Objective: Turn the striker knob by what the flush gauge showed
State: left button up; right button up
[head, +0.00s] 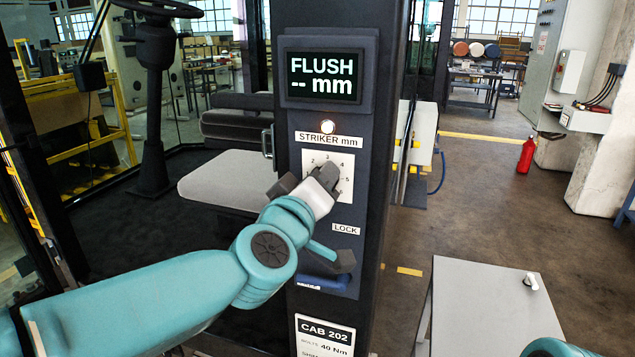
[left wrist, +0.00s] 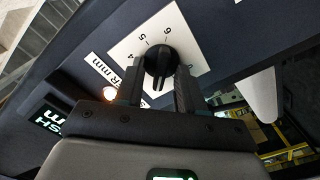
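The black striker knob (left wrist: 161,60) sits on a white dial plate (left wrist: 150,30) in the left wrist view. The two dark fingers of my left gripper (left wrist: 158,85) stand on either side of it; whether they press on it is unclear. In the head view my left gripper (head: 322,176) is at the dial plate (head: 345,160), under the label STRIKER mm, and covers the knob. Where the knob points cannot be read surely. The flush gauge display (head: 324,77) reads "FLUSH -- mm". My right gripper is not in view.
A lit round lamp (head: 327,126) is above the striker label. A LOCK label (head: 346,229) is lower on the dark post. A grey table (head: 485,310) stands at right with a small white and dark item (head: 532,282) on it. A seat (head: 225,178) is behind the post.

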pick_arm(q)
jog(key=v, duration=1.6)
jog(key=shift+s, duration=0.1)
